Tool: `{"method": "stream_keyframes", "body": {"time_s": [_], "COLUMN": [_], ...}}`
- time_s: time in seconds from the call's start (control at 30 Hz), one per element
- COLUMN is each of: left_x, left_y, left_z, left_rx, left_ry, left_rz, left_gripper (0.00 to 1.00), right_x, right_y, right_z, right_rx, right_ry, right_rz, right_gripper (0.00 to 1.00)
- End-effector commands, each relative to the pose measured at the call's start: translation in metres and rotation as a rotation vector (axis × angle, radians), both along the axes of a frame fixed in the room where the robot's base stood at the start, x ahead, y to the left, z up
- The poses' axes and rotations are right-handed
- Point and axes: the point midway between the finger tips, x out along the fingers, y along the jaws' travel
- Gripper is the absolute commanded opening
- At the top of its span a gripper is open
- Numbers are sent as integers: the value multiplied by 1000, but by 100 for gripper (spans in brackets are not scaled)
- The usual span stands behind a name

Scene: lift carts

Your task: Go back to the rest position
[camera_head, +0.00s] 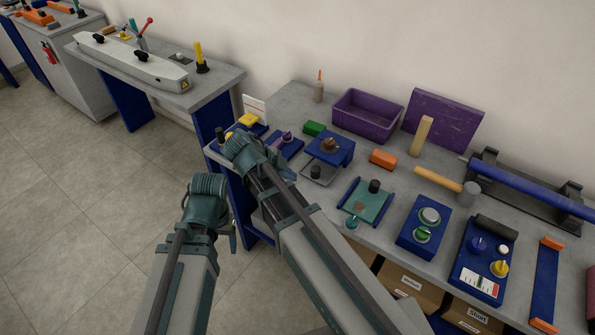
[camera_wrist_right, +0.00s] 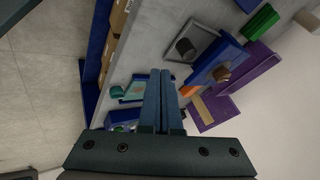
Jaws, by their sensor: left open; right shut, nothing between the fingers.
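In the head view both my arms come in from the bottom. My left gripper (camera_head: 208,195) is at the end of the left arm, over the floor in front of the bench, and is open. Its fingers are mostly hidden by its wrist. My right gripper (camera_head: 272,155) is above the left end of the grey bench (camera_head: 295,98), close to the blue trays. Its two fingers show side by side in the right wrist view (camera_wrist_right: 160,85), shut with nothing between them.
The bench carries a purple bin (camera_head: 367,112), a green block (camera_head: 315,128), an orange block (camera_head: 383,159), a mallet (camera_head: 445,181) and blue control boxes (camera_head: 424,228). Cardboard boxes (camera_head: 410,287) sit below. The tiled floor (camera_head: 95,215) at left is clear.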

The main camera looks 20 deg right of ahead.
Motion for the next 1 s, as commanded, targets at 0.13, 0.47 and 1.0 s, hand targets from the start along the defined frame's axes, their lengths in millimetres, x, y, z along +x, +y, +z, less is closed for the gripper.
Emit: {"method": "stream_keyframes", "body": {"time_s": [0.13,0.47,1.0], "left_x": [0,0,0], "left_y": [0,0,0], "left_z": [8,7,7], "left_rx": [0,0,0], "left_ry": [0,0,0], "left_rz": [0,0,0], "left_gripper": [71,71,71], "right_x": [-1,-2,-48], "right_y": [6,5,-8], "right_z": [8,7,-26], "right_rx": [0,2,169], "right_ry": [0,10,563], "right_rz": [0,12,965], "right_gripper": [0,0,0]}}
